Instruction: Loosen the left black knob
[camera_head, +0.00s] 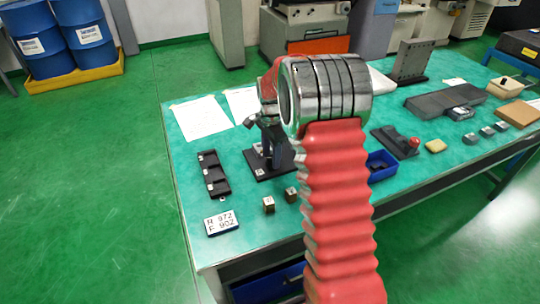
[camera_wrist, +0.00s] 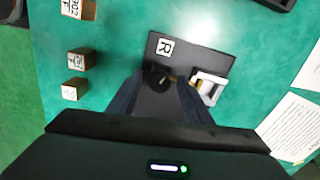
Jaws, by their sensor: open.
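In the wrist view a black fixture plate (camera_wrist: 205,54) marked with a white R label lies on the green table. A round black knob (camera_wrist: 155,77) shows at its near edge, between the dark fingertips of my gripper (camera_wrist: 160,86). The gripper is open around the knob; I cannot tell whether a finger touches it. A pale metal piece (camera_wrist: 211,88) sits just right of the fingers. In the head view the fixture's black base (camera_head: 262,173) shows under my gripper (camera_head: 269,152), and my arm hides much of it. I cannot make out a second knob.
A black slotted tray (camera_head: 213,175), a label plate (camera_head: 221,223) and two small blocks (camera_head: 268,204) (camera_head: 291,195) lie near the fixture. Paper sheets (camera_head: 202,118) lie behind. A blue bin (camera_head: 381,166) and a base with a red knob (camera_head: 413,143) stand to the right.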

